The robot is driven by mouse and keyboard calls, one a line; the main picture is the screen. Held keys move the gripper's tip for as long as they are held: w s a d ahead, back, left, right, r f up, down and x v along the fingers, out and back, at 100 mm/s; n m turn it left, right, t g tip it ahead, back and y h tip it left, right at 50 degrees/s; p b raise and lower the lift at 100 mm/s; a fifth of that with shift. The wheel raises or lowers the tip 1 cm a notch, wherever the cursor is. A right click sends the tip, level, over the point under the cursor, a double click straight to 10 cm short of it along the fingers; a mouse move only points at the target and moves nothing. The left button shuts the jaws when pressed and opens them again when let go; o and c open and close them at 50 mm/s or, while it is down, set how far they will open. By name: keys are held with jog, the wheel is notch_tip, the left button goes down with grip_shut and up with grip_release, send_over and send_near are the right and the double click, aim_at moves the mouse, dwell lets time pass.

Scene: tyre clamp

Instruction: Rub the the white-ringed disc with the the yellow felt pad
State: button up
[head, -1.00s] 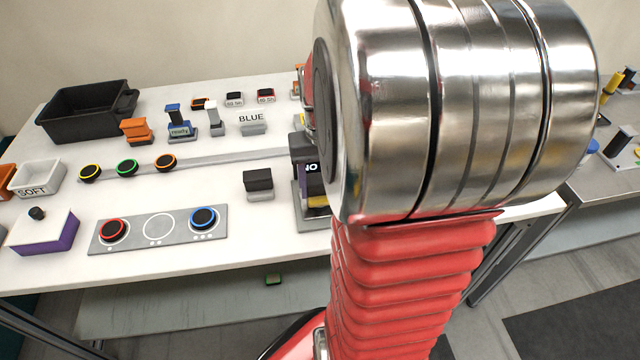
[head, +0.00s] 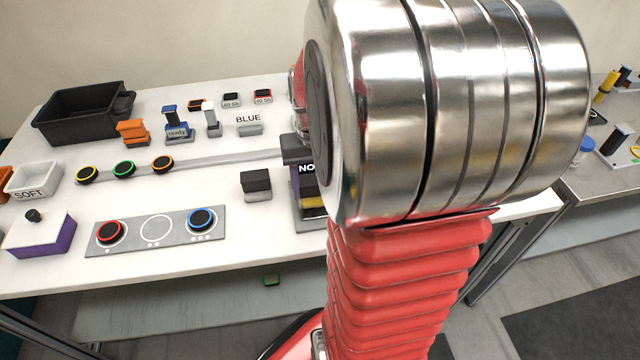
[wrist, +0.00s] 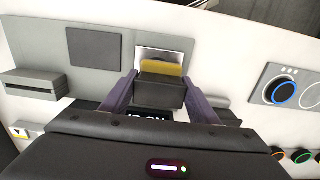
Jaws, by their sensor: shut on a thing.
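In the wrist view my gripper (wrist: 158,98) is shut on a dark block with the yellow felt pad (wrist: 160,68) on its far side. The pad is over or against a silver plate on a grey stand (wrist: 205,55); whether it touches cannot be told. In the head view my arm hides most of the gripper (head: 300,160); a little yellow shows below a label with white letters. A white ring (head: 156,228) shows between red-ringed and blue-ringed discs on a grey plate (head: 178,237). It looks like a flat outline; I cannot make out a white-ringed disc for certain.
A dark-topped grey block (head: 256,184) stands left of the gripper. Yellow-, green- and orange-ringed discs (head: 124,168) sit by a rail. A black bin (head: 80,112), a white SOFT tray (head: 33,180) and a purple-sided box (head: 40,236) are further left. The table's front middle is clear.

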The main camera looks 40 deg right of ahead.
jog(key=shift+w+a+f, duration=0.1)
jog(key=shift+w+a, duration=0.05)
jog(key=shift+a, duration=0.2)
jog(key=shift+d, duration=0.1)
jog(key=shift+s+d, duration=0.75)
jog(key=shift+d, duration=0.2)
jog(key=shift+w+a, duration=0.1)
jog(key=shift+w+a, duration=0.65)
jog(key=shift+a, duration=0.35)
jog(key=shift+s+d, duration=0.1)
jog(key=shift+d, duration=0.05)
